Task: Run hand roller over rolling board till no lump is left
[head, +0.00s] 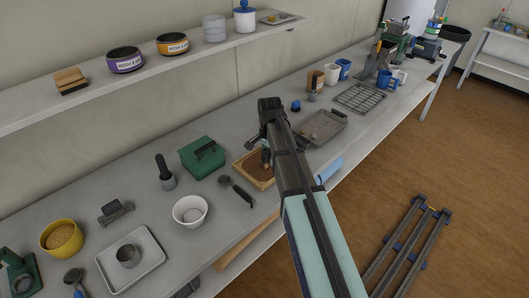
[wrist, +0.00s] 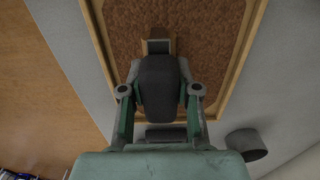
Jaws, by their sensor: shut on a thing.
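The rolling board (head: 254,181) lies on the long bench as a shallow wood-rimmed tray of brown soil. It also shows in the wrist view (wrist: 246,40), where the visible soil looks evenly grainy and no large lump stands out. My gripper (head: 266,145) is over the board. In the wrist view, my gripper (wrist: 160,88) is shut on the dark rounded handle of the hand roller (wrist: 158,75). A small pale part shows beyond the handle, over the soil. The rolling surface is mostly hidden, so contact with the soil cannot be told.
A green box (head: 202,157) stands left of the board, and a dark handled tool (head: 236,190) lies near its front left. A white bowl (head: 190,210) is farther left. A grey tray (head: 323,128) sits to the right. The bench's front edge is close to the board.

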